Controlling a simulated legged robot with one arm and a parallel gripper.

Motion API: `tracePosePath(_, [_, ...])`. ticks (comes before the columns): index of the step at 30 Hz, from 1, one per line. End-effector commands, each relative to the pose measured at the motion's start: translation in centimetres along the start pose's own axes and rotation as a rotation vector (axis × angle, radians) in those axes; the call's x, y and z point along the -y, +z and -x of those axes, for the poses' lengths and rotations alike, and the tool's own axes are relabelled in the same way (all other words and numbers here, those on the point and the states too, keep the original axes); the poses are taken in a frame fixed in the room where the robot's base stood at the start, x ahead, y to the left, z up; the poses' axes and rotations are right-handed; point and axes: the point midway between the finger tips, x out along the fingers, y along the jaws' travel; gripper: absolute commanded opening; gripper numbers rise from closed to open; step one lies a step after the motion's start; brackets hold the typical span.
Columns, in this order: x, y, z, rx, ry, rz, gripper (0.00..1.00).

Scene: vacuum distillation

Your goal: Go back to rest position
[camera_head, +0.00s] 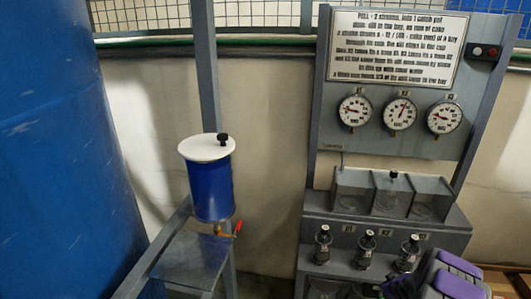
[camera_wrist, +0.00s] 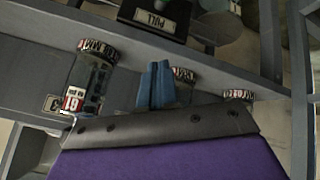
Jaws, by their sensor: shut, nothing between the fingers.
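My gripper shows in the wrist view as two blue fingers (camera_wrist: 156,82) pressed together, with nothing between them. Its purple and dark housing shows in the head view at the bottom right, in front of the lower part of the panel stand (camera_head: 309,240). In the wrist view the fingers are in front of a row of knurled-top fittings, with one fitting (camera_wrist: 92,78) to their left and others partly hidden behind or to the right. The fingertips are hard to make out in the head view.
The stand carries three gauges (camera_head: 400,113), clear boxes (camera_head: 390,195) and three black-topped fittings (camera_head: 365,249). A blue canister (camera_head: 209,186) with a white lid and a red-handled tap stands on a metal frame at centre left. A large blue tank (camera_head: 60,150) fills the left side.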

Motion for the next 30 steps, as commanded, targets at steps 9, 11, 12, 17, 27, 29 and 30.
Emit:
tracePosePath(9, [0.6, -6.7, 9.1, 0.132, 0.045, -0.045, 0.00])
tracePosePath(11, [1.3, -7.5, 10.9, 0.158, 0.046, -0.056, 0.00])
tracePosePath(12, [1.6, -8.0, 12.2, 0.176, 0.049, -0.064, 0.00])
tracePosePath(17, [3.6, -9.7, 17.4, 0.243, 0.049, -0.094, 0.00])
tracePosePath(27, [9.4, -10.4, 29.2, 0.391, 0.020, -0.159, 0.00])
tracePosePath(29, [10.6, -10.3, 31.4, 0.415, 0.012, -0.170, 0.00])
tracePosePath(30, [11.4, -10.0, 32.7, 0.433, 0.004, -0.179, 0.00])
